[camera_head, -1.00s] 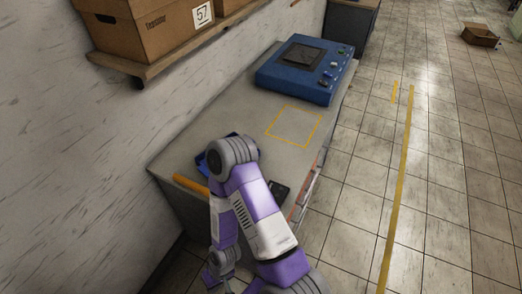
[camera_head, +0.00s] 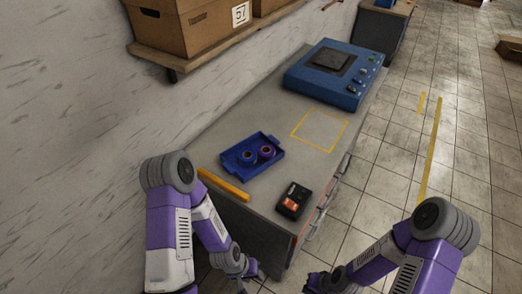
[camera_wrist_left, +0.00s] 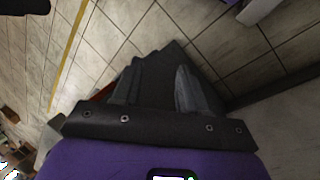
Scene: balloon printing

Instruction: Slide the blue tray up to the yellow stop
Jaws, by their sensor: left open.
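The blue tray (camera_head: 276,143) lies on the grey bench top with two ring-shaped items (camera_head: 257,153) in it. The yellow stop (camera_head: 222,184) is a bar along the bench's near edge. A narrow strip of bare bench separates it from the tray. My left gripper (camera_head: 246,277) hangs low in front of the bench, below the top and away from the tray. In the left wrist view its fingers (camera_wrist_left: 157,88) are apart with nothing between them, over the floor. My right gripper (camera_head: 314,284) is at the bottom edge; its fingers are too small to read.
A black device with a red patch (camera_head: 293,200) lies on the bench right of the tray. Behind are an empty yellow-outlined square (camera_head: 320,130) and a blue machine (camera_head: 333,75). A shelf with cardboard boxes (camera_head: 190,25) is on the wall at left.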

